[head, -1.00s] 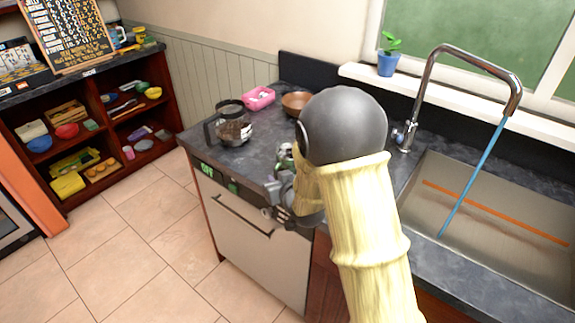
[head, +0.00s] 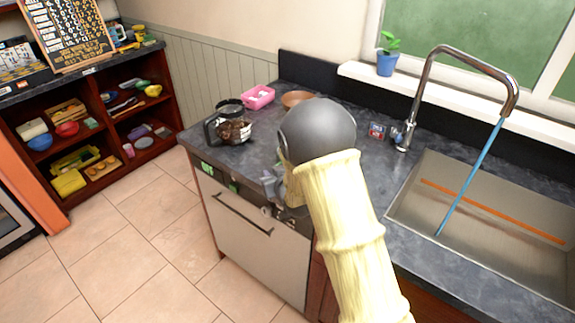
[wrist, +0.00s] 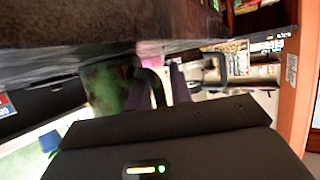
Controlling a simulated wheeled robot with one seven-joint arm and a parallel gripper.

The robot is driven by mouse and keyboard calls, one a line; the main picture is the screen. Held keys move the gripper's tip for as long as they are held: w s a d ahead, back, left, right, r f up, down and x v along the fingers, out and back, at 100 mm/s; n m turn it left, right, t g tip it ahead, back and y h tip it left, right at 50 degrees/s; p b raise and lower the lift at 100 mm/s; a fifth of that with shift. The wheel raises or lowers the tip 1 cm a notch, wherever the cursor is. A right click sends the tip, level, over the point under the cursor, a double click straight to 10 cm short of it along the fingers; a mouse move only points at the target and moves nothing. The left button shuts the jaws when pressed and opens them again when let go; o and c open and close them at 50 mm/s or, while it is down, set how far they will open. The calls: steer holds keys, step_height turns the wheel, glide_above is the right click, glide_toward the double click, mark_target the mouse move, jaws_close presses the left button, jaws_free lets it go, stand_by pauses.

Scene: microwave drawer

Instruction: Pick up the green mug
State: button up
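The green mug (wrist: 112,88) shows in the wrist view, left of centre, with its dark handle (wrist: 156,86) on its right side. It appears upside down there because the view is rolled, with the counter along the top. My gripper's dark body fills the bottom of that view. A dark finger (wrist: 180,88) shows just right of the handle, very close to it. In the head view my gripper (head: 271,186) is at the counter's front edge, partly behind my arm, which mostly hides the mug. The frames do not show whether the fingers touch the handle.
A glass coffee pot (head: 232,129), a pink container (head: 259,96) and a brown bowl (head: 296,98) stand on the counter's left part. A small box (head: 377,131) is beside the faucet (head: 405,135). The sink (head: 480,215) is to the right.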

stand_by(0.3)
jaws_close()
steer(key=shift+r, duration=0.1)
steer(key=shift+w+r, duration=0.1)
steer(key=shift+r, duration=0.35)
step_height(320, 180, up, 9)
steer(key=shift+b, duration=0.3)
